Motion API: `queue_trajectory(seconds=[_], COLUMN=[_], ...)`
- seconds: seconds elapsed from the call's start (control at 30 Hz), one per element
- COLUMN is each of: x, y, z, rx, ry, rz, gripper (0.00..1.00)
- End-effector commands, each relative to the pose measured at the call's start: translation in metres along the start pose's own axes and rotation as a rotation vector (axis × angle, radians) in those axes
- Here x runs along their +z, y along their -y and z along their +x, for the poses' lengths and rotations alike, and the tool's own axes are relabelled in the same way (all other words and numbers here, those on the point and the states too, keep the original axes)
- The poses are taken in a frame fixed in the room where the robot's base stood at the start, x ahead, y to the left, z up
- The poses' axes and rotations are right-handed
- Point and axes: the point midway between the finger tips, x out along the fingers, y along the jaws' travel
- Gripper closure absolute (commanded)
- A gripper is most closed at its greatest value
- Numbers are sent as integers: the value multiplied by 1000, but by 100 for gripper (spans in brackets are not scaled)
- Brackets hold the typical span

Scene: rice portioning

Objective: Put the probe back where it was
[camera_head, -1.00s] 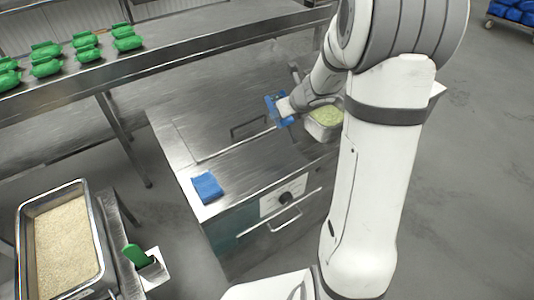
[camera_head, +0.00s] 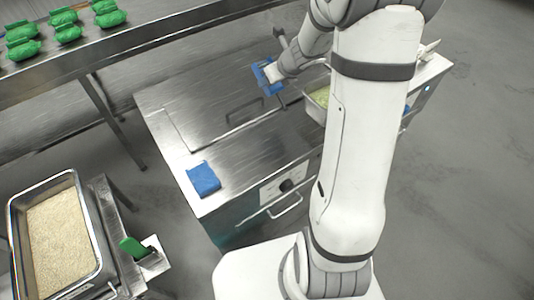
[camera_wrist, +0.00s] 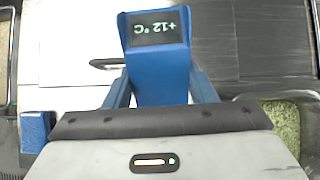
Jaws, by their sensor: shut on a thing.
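My gripper (camera_wrist: 160,88) is shut on the blue probe (camera_wrist: 158,62), whose dark display reads +12 °C, upside down in the wrist view. In the head view my gripper (camera_head: 270,76) holds it above the far part of the steel counter, left of a steel pan of green food (camera_head: 320,97). The probe's lower end is hidden in the wrist view. A blue block (camera_head: 204,179) sits on the counter's near left corner; I cannot tell whether it is the probe's holder. It also shows at the left in the wrist view (camera_wrist: 37,130).
The steel counter (camera_head: 240,150) has a flat lid with a handle and is mostly clear. A pan of pale grain (camera_head: 58,238) stands at lower left, with a green-handled tool (camera_head: 133,248) beside it. Several green packs (camera_head: 66,27) lie on the rail behind.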

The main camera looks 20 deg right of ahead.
Motion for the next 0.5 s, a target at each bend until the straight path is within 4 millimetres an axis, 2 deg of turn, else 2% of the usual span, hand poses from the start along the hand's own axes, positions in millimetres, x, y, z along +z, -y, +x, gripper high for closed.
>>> queue_trajectory(seconds=[0.17,0.27,0.4,0.5], x=[-4,-13,-39,-65], y=[-27,-52,-89,-106], z=[3,3,-3,-13], rx=[118,224,384,466], ry=[-76,-156,-300,-397], rz=[-161,-328,-665,-930], gripper=[72,72,72,72])
